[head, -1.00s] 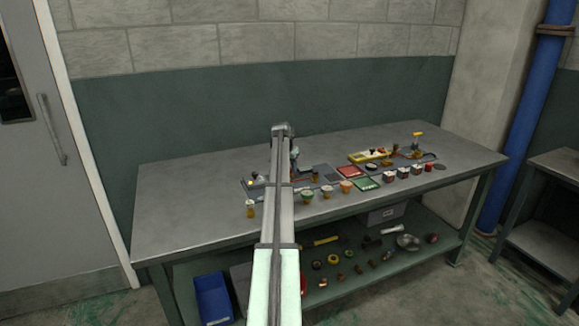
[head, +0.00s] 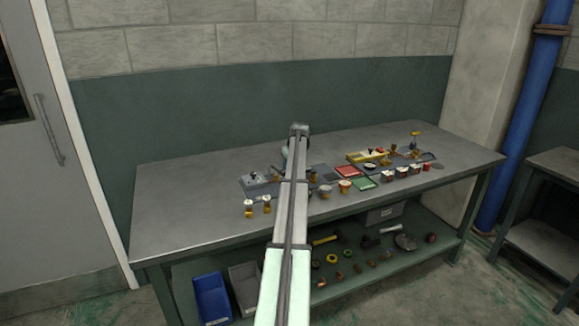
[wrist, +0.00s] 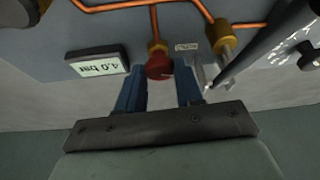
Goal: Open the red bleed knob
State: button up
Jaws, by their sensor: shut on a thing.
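In the wrist view the red bleed knob (wrist: 158,66) sits at the end of a copper pipe on a grey panel (wrist: 110,32). My gripper (wrist: 159,76) has its two blue fingers on either side of the knob, shut on it. The panel's display (wrist: 98,65) shows upside down in this view and reads 4.0 bar. In the head view my arm runs over the bench and hides the gripper and the knob.
A brass fitting (wrist: 222,42) and a grey lever-like part lie close right of my fingers. The metal bench (head: 190,205) carries several small capped parts, a red tray (head: 346,171) and a green tray (head: 362,182). The bench's left end is clear.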

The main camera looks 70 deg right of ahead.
jog(key=shift+d+n+y, duration=0.15)
jog(key=shift+n+y, duration=0.45)
jog(key=shift+n, duration=1)
jog(key=shift+t, duration=0.3)
jog(key=o, duration=1)
jog(key=shift+o, duration=0.2)
jog(key=shift+s, duration=0.1)
jog(key=v, duration=1.3)
jog(key=shift+r, duration=0.35)
jog(key=shift+s, duration=0.1)
